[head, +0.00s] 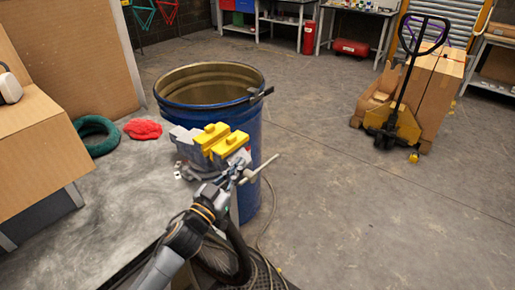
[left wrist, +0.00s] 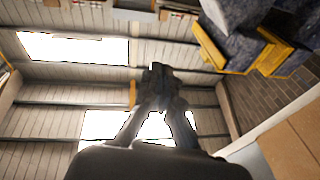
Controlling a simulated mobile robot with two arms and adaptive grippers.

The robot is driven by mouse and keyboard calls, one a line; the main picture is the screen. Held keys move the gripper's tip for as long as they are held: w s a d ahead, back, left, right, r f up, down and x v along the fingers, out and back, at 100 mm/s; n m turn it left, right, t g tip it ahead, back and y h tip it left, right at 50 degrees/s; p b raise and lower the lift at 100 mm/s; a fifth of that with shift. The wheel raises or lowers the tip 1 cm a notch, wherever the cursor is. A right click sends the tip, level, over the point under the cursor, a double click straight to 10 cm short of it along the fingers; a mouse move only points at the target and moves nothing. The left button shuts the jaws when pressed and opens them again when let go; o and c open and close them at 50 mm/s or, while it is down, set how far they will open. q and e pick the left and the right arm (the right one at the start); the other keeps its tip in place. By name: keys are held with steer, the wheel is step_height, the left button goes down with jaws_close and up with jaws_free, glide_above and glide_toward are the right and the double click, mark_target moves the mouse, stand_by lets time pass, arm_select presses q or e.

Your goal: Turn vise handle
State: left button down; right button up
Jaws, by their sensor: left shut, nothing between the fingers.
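The vise (head: 212,143), with a grey body and yellow jaws, stands at the corner of the bench beside a blue drum. Its handle (head: 264,166) is a thin silver bar that sticks out at the vise's front right, tilted up to the right. My left gripper (head: 238,171) is at the vise's front, close to the handle; I cannot tell whether they touch. In the left wrist view the left gripper (left wrist: 160,75) is shut and empty. The vise (left wrist: 268,48) shows there at the upper right, partly cut off. My right gripper is not in view.
The blue drum (head: 250,125) stands right behind the vise. A green ring (head: 98,136) and a red cloth (head: 142,129) lie on the grey bench (head: 110,225). A pallet truck (head: 397,118) with boxes stands at right. The floor between is clear.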

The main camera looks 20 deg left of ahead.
arm_select(q)
steer(key=x, duration=0.3)
steer(key=f+p+x, duration=0.1)
steer(key=x, duration=0.5)
steer(key=shift+w+f+p, duration=0.25)
steer(key=shift+f+p, duration=0.05)
steer(key=shift+f, duration=0.05)
steer(key=shift+w+d+f, duration=0.15)
steer(key=shift+w+f, duration=0.25)
steer(key=shift+w, duration=0.2)
